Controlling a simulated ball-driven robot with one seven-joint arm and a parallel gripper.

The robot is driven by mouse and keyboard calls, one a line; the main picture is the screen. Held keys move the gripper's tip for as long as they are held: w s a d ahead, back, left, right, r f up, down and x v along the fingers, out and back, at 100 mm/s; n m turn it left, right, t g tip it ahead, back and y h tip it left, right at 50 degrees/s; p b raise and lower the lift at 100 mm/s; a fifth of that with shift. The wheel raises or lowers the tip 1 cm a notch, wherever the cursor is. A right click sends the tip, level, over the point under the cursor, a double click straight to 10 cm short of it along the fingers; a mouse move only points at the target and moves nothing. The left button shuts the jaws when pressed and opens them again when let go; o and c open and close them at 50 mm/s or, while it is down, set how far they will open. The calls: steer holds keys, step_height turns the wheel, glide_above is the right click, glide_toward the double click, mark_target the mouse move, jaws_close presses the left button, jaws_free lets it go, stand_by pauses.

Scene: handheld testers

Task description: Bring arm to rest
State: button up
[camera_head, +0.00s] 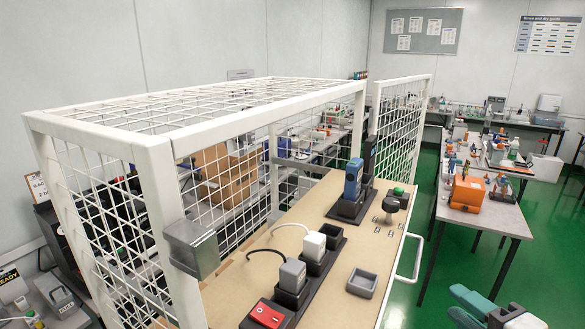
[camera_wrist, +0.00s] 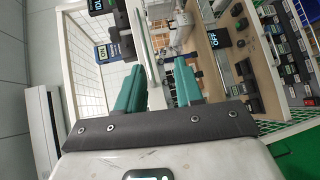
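My gripper (camera_head: 482,303) shows at the bottom right edge of the head view, over the green floor to the right of the wooden bench. A white cage bar and the bench show behind the gap. The wooden bench (camera_head: 235,287) bears a blue handheld tester (camera_head: 352,180) in a black holder. The tester is upright and apart from my gripper.
A white wire-mesh cage (camera_head: 150,150) stands around the bench's left and back, with an open mesh door (camera_head: 400,125). The bench also bears a red switch (camera_head: 266,314) and a grey tray (camera_head: 362,282). Tables (camera_head: 505,215) stand at right, with green floor (camera_head: 430,245) between.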

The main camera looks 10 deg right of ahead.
steer(key=s+a+f+m+g+b, duration=0.1)
steer(key=s+f+m+g, duration=0.15)
steer(key=f, duration=0.35)
steer(key=s+a+f+m+g, duration=0.1)
steer(key=a+f+m+g, duration=0.15)
steer(key=f, duration=0.35)
steer(key=s+f+m+g+h+b, duration=0.2)
steer(key=s+f+m+g, duration=0.7)
steer(key=s+f+m, duration=0.7)
steer(key=s+a+f+b, duration=0.1)
steer(key=s+f, duration=0.4)
steer(key=shift+h, duration=0.3)
steer(key=shift+d+f, duration=0.1)
steer(key=shift+d, duration=0.05)
